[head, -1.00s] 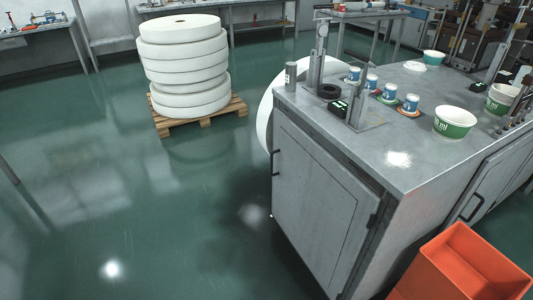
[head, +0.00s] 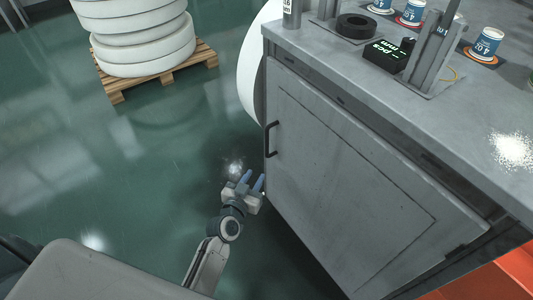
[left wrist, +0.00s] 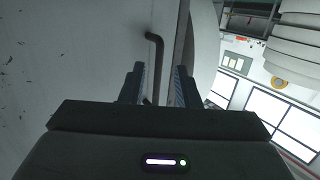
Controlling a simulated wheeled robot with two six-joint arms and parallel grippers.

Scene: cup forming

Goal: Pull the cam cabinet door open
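The cam cabinet door (head: 345,185) is a grey panel on the side of the grey cabinet, and it looks shut. Its black bar handle (head: 270,139) stands upright near the door's left edge. My left gripper (head: 251,181) is just below and left of the handle, with its fingers pointing up toward it. In the left wrist view the gripper (left wrist: 160,85) is open, and the handle (left wrist: 154,60) shows beyond and between the two fingers. I cannot see it touching the handle. My right gripper is not in view.
The worktop (head: 395,90) above holds a black ring (head: 356,26), a small display box (head: 388,54) and several cups. White rolls on a pallet (head: 160,78) stand at the upper left. The floor left of the door is clear.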

